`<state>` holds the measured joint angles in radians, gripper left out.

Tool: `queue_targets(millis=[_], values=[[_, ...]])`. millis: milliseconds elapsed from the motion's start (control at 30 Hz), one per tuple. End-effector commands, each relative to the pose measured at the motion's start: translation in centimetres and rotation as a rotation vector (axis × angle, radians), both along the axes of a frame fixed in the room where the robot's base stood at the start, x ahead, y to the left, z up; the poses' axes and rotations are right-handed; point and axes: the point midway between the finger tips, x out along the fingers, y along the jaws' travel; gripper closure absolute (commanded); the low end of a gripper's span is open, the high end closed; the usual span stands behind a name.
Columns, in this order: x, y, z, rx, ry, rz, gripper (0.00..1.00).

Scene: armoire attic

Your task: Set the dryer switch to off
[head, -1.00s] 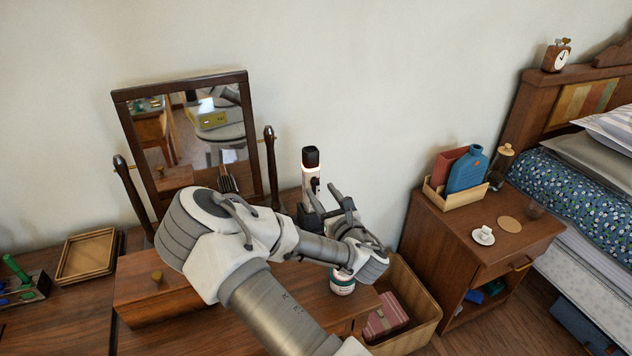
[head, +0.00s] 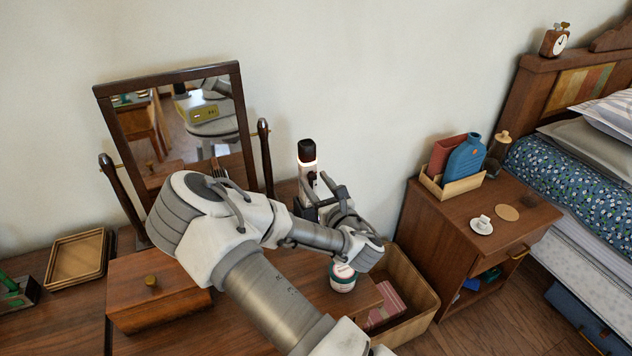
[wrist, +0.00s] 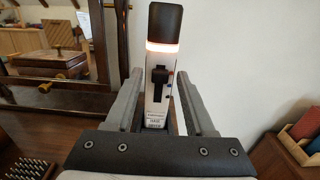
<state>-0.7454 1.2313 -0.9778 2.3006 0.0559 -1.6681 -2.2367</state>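The dryer (head: 308,176) stands upright on the dresser, with a black top, a glowing ring below it and a white body. In the wrist view the dryer's body (wrist: 157,60) faces me. A black switch (wrist: 159,78) sits on its front, with small coloured marks beside it. My gripper (wrist: 159,92) is open, one finger on each side of the dryer's body, and nothing is gripped. In the head view my gripper (head: 324,198) is close in front of the dryer and hides its lower part. I cannot tell whether the fingers touch it.
A tilting mirror (head: 185,125) stands left of the dryer, and the wall is close behind. A small jar (head: 343,277) stands below my wrist. A wooden box (head: 150,290) is at left. A nightstand (head: 450,225) stands at right, beyond an open bin (head: 412,297).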

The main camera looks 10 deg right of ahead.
Motion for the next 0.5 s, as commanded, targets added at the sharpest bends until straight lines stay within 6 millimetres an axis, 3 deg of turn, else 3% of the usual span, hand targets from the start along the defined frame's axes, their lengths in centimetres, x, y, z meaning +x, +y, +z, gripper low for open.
queue_targets(millis=[33,267,500], values=[[0.00,0.00,0.00,0.000,0.000,0.000,0.57],[0.01,0.00,0.00,0.000,0.000,0.000,0.98],[0.01,0.00,0.01,0.000,0.000,0.000,1.00]])
